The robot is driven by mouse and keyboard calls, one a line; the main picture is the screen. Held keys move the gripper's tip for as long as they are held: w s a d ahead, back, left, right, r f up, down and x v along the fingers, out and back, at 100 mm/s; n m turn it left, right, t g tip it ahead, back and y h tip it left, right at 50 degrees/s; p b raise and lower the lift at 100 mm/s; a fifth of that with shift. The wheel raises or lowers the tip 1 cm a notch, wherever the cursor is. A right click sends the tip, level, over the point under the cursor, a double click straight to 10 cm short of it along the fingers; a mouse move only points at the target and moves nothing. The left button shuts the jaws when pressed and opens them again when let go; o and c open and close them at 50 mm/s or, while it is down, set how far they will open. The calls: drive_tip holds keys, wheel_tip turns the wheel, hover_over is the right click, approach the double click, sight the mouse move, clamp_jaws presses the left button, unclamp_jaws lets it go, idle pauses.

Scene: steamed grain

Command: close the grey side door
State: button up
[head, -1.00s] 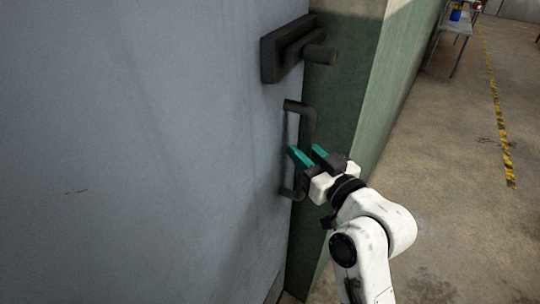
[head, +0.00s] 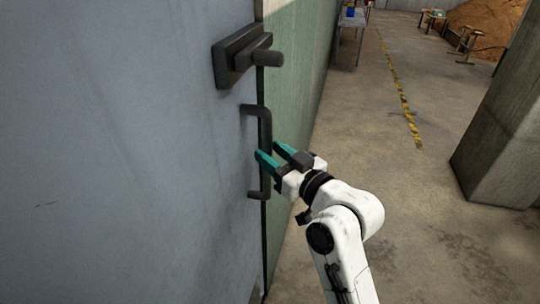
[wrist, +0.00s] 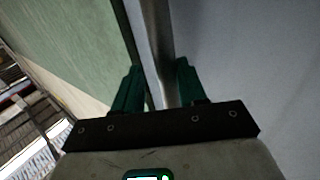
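The grey side door (head: 120,150) fills the left of the head view, and its right edge lies close to the green wall (head: 300,70). A dark, narrow strip runs along that edge; I cannot tell whether the door is fully flush. A dark bar handle (head: 265,125) stands upright on the door near the edge. It also shows in the wrist view (wrist: 155,40), as a bar running between my fingers. My gripper (head: 280,155) is at the handle's lower half, with its teal fingers apart on either side of the bar. A gap shows beside the left finger in the wrist view.
A dark latch block (head: 240,58) with a protruding knob sits above the handle. A concrete pillar (head: 500,130) stands at the right. The floor between wall and pillar is open, with a yellow-black line (head: 400,95) on it. A table (head: 352,22) stands farther back.

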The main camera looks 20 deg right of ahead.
drive_tip(key=shift+o, duration=0.4)
drive_tip(key=b+v, duration=0.1)
drive_tip(key=v, duration=0.9)
drive_tip(key=shift+s+d+b, duration=0.2)
drive_tip(key=shift+s+b, duration=0.15)
